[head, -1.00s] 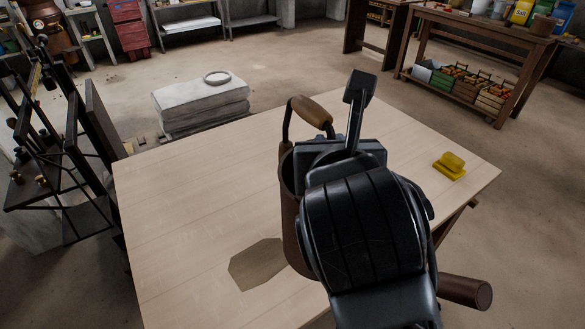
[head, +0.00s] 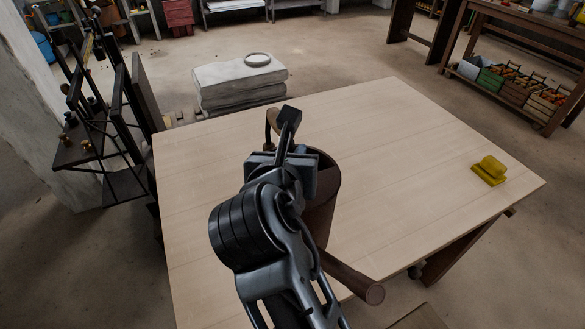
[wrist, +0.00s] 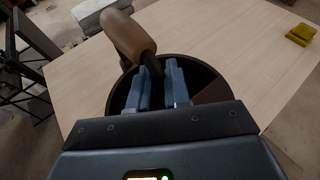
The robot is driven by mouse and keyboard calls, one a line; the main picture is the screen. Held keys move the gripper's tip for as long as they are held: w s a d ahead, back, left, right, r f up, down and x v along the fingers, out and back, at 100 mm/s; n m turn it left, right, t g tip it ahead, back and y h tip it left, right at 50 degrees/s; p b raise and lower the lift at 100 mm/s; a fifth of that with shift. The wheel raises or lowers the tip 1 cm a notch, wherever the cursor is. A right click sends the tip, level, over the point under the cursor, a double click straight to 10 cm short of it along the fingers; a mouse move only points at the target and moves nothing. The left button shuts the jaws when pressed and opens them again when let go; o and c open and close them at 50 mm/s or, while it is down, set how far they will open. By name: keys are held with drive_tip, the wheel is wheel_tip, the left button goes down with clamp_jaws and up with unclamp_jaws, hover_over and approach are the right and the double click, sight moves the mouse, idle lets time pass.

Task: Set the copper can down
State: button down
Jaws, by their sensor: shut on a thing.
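The copper can (head: 326,195) is a dark brown can with a spout (head: 352,280) and a wood-gripped handle. It is over the near part of the wooden table, its spout pointing to the lower right. My gripper (head: 292,150) is shut on the can's handle. In the wrist view my gripper (wrist: 162,78) has its fingers close together on the handle's dark metal, above the open can (wrist: 212,85). My arm hides the can's lower part, so I cannot tell whether it touches the table.
The pale wooden table (head: 420,140) is mostly bare on the left and at the back. A yellow object (head: 490,170) lies near its right corner. A black metal frame (head: 130,115) stands off the left edge. Grey slabs with a ring (head: 240,85) are behind the table.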

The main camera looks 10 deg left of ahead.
sight(305, 214)
drive_tip(key=shift+f, duration=1.75)
drive_tip(key=c, duration=1.1)
unclamp_jaws()
drive_tip(key=shift+f, duration=0.15)
drive_tip(key=v, duration=1.2)
